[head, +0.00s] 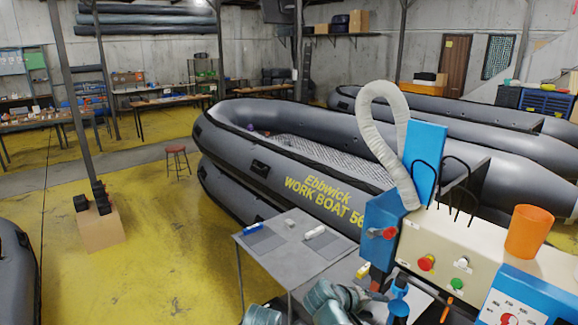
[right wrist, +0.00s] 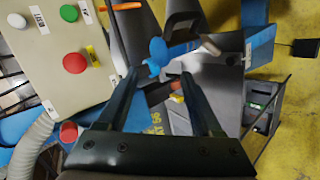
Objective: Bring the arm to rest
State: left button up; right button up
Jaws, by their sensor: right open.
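My right gripper (right wrist: 161,78) is open in the right wrist view, with its two dark fingers spread apart. A blue valve-like handle (right wrist: 157,56) shows at or just beyond the fingertips; I cannot tell whether a finger touches it. It also shows in the head view (head: 398,288), below the cream control box (head: 470,245). My right arm (head: 338,303) comes in at the bottom of the head view, low in front of the box. The fingers are hard to make out there. My left gripper is not in view.
The control box carries red (head: 426,263) and green (head: 461,262) buttons, an orange cup (head: 525,231) and a pale hose (head: 366,110). A grey table (head: 283,262) stands left of it. Grey inflatable boats (head: 285,165) lie behind. Yellow floor at left is mostly free.

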jog(key=s+a+f+g+y+b, duration=0.2)
jog(key=s+a+f+y+b, duration=0.2)
jog(key=a+f, duration=0.5)
jog(key=s+a+f+g+y+b, duration=0.3)
jog(key=s+a+f+b, duration=0.4)
jog(key=s+a+f, duration=0.3)
jog(key=shift+s+f+n+y+b, duration=0.25)
jog(key=shift+f+n+y+b, duration=0.15)
jog(key=shift+f+y, duration=0.25)
